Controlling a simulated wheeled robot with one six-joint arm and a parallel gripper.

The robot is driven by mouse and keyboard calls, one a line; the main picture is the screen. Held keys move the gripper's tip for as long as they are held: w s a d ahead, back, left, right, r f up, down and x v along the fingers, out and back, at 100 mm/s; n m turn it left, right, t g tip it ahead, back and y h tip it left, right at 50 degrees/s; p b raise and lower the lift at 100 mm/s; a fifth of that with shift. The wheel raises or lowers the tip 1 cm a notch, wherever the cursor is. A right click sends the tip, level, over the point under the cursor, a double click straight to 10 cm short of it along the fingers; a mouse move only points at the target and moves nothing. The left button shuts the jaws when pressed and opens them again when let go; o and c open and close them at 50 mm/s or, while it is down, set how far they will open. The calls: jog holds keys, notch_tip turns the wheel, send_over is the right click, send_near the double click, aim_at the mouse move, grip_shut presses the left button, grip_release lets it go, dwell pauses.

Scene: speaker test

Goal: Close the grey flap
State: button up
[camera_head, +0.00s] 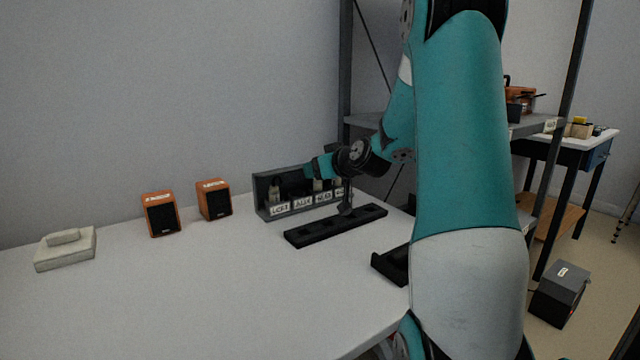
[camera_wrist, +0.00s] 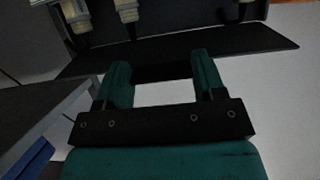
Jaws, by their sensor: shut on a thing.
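My gripper (camera_wrist: 162,72) has its two teal fingers apart, with a dark bar-like piece (camera_wrist: 160,74) between their tips. The rack holds several pale-and-dark pieces behind white labels. The wrist view shows a few of these (camera_wrist: 127,10) along its top edge. I cannot tell for sure which part is the grey flap, or whether it is open.
The black strip (camera_head: 305,235) lies on the white table (camera_head: 200,290). A dark tray (camera_head: 385,265) is partly hidden by my arm. Two orange speakers (camera_head: 160,214) and a cream block (camera_head: 65,250) stand to the left. Grey shelving (camera_head: 345,60) rises behind. The table's front left is clear.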

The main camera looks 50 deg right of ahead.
jog(key=shift+s+f+b, duration=0.15)
jog(key=shift+f+b, duration=0.95)
jog(key=shift+f, duration=0.5)
jog(key=o, duration=1.2)
jog(key=shift+o, duration=0.4)
jog(key=shift+r, duration=0.2)
jog(key=p+v, duration=0.1)
jog(key=v, duration=1.6)
jog(key=shift+r, duration=0.15)
